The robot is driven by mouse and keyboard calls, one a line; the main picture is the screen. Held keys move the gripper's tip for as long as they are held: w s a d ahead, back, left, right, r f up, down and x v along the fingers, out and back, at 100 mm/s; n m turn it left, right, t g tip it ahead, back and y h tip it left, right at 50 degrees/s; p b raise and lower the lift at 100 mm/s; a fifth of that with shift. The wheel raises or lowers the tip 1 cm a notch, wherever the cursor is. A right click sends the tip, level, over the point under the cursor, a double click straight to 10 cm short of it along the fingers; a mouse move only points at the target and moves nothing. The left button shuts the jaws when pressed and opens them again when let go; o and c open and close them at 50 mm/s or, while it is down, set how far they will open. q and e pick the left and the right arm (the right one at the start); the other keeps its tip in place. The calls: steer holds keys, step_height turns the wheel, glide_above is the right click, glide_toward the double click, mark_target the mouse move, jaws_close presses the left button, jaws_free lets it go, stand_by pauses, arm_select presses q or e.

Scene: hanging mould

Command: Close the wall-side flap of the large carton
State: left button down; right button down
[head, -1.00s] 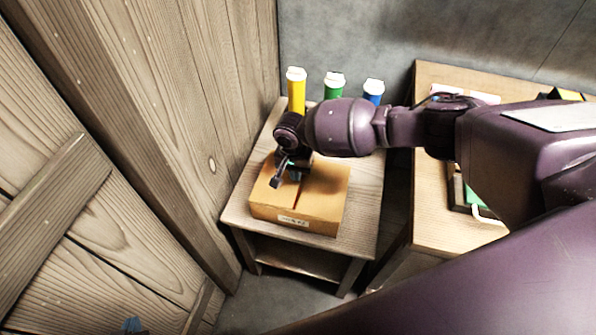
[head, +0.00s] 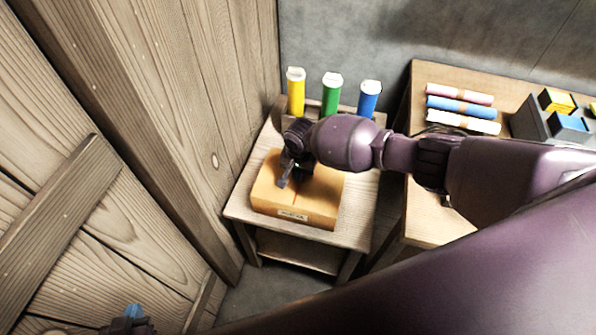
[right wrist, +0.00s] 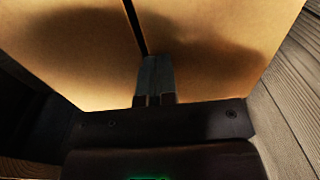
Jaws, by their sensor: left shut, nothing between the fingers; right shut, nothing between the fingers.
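The large carton (head: 322,203) is a brown box with a small label on its front, standing on a small wooden table. Its top shows two flaps, both looking flat, with a narrow dark seam between them. The seam also shows in the right wrist view, where the carton top (right wrist: 90,50) fills the upper part. My right gripper (head: 291,178) is shut and empty, low over the carton's top near the seam; its fingertips (right wrist: 155,62) look close to the surface, but contact cannot be told. My left gripper (head: 132,313) is shut at the bottom left, away from the carton.
Yellow (head: 296,92), green (head: 331,95) and blue (head: 369,98) capped tubes stand behind the carton. A plank wall (head: 215,100) is close on the left. A workbench (head: 428,215) on the right holds coloured rolls (head: 460,106) and a grey holder (head: 535,122).

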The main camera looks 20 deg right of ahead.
steer(key=shift+r+p, duration=0.7)
steer(key=shift+r, duration=0.05)
steer(key=shift+d+r+p, duration=0.1)
steer(key=shift+r+p, duration=0.45)
steer(key=shift+r, duration=0.05)
step_height(320, 180, up, 3)
steer(key=p, duration=0.3)
steer(key=shift+r, duration=0.1)
step_height(320, 180, up, 10)
steer(key=p, duration=0.1)
steer(key=shift+f, duration=0.2)
